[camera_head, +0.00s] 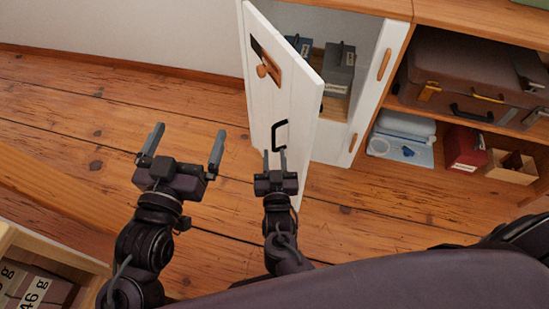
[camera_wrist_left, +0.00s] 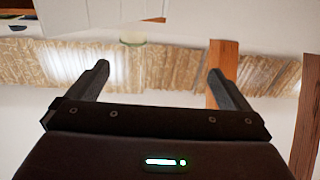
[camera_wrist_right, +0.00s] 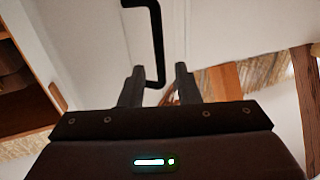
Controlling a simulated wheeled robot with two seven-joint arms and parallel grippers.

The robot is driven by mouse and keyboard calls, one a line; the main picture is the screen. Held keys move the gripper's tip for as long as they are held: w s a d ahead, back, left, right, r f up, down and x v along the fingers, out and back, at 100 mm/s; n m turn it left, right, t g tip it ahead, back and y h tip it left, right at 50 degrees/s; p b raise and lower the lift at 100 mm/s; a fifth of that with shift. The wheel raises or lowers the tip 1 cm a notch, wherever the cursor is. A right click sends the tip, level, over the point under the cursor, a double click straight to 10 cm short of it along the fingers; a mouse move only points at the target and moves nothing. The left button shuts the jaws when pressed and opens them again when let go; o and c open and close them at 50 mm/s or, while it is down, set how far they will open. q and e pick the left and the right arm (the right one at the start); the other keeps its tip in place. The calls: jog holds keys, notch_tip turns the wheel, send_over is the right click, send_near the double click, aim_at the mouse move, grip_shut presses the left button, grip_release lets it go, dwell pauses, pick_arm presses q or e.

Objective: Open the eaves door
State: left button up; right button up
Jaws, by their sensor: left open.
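The eaves door (camera_head: 285,95) is a white panel standing well ajar, swung out from the white frame (camera_head: 380,85). A wooden turn piece on a dark plate (camera_head: 265,62) is on its face. A black bar handle (camera_head: 279,133) sits lower, near its free edge. My right gripper (camera_head: 275,152) is at the handle's lower end, its fingers partly apart. In the right wrist view the handle (camera_wrist_right: 158,40) reaches down between the fingertips, with a gap showing. Whether a finger touches it, I cannot tell. My left gripper (camera_head: 182,140) is wide open and empty, left of the door.
Grey boxes (camera_head: 339,68) stand inside the opening. To the right is a wooden shelf unit with a brown suitcase (camera_head: 465,75), a red box (camera_head: 465,148) and a small wooden tray (camera_head: 510,167). A crate (camera_head: 60,255) is at lower left. The floor left of the door is clear.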

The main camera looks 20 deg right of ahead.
pick_arm(q)
jog(key=shift+s+f+g, duration=0.1)
jog(key=shift+f+g, duration=0.2)
jog(key=shift+f, duration=0.45)
pick_arm(e)
jog(key=shift+s+a, duration=0.1)
jog(key=shift+s, duration=0.25)
